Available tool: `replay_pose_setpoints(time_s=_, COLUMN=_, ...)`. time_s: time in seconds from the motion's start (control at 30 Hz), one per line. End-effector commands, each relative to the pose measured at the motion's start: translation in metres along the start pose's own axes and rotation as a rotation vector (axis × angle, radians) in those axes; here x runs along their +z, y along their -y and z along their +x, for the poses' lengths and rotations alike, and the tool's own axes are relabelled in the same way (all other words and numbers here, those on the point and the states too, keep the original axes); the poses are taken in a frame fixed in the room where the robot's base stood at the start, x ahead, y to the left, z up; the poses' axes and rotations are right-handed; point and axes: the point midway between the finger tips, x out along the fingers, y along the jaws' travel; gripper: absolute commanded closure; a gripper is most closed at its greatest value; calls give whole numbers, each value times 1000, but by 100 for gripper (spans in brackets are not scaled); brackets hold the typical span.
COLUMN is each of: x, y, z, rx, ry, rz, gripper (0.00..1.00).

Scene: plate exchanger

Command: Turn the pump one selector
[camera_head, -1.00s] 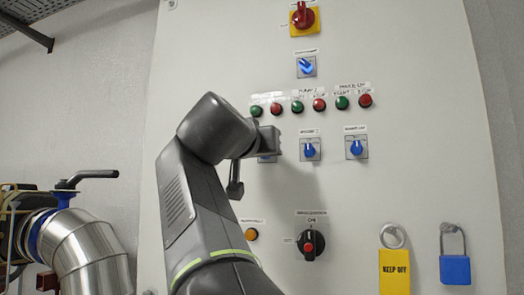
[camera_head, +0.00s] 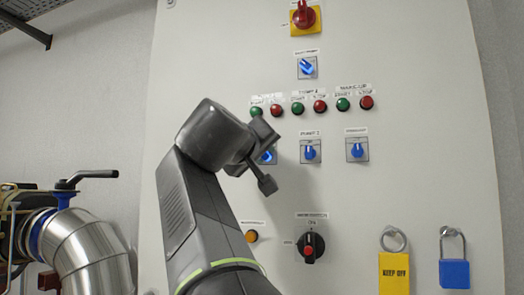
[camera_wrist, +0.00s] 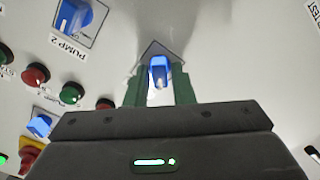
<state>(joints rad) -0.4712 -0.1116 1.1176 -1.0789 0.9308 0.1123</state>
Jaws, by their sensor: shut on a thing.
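The pump one selector is a blue knob on a grey square plate. In the wrist view the knob (camera_wrist: 159,68) sits between the two green fingers of my gripper (camera_wrist: 160,82), which is shut on it. The knob's long side lines up with the fingers and lies diagonal to its plate. In the head view the selector (camera_head: 268,157) is the leftmost of a row of blue selectors. It is partly hidden by my gripper (camera_head: 261,149), and its label is hidden too.
The pump 2 selector (camera_head: 310,152) and another blue selector (camera_head: 357,150) stand close to the right. Green and red buttons (camera_head: 320,106) run above.

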Motion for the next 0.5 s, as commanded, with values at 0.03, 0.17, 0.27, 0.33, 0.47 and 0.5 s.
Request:
replay_pose_setpoints(time_s=0.03, x=-1, y=-1, z=0, rx=1, ry=-1, rz=-17, gripper=100)
replay_pose_setpoints(time_s=0.17, x=-1, y=-1, z=0, rx=1, ry=-1, rz=-51, gripper=100)
replay_pose_setpoints(time_s=0.27, x=-1, y=0, z=0, rx=1, ry=-1, rz=-66, gripper=100)
replay_pose_setpoints(time_s=0.33, x=0, y=0, z=0, rx=1, ry=-1, rz=-72, gripper=100)
replay_pose_setpoints(time_s=0.47, x=0, y=0, z=0, rx=1, ry=-1, rz=-74, gripper=100)
replay_pose_setpoints(time_s=0.5, x=0, y=0, z=0, rx=1, ry=-1, rz=-74, gripper=100)
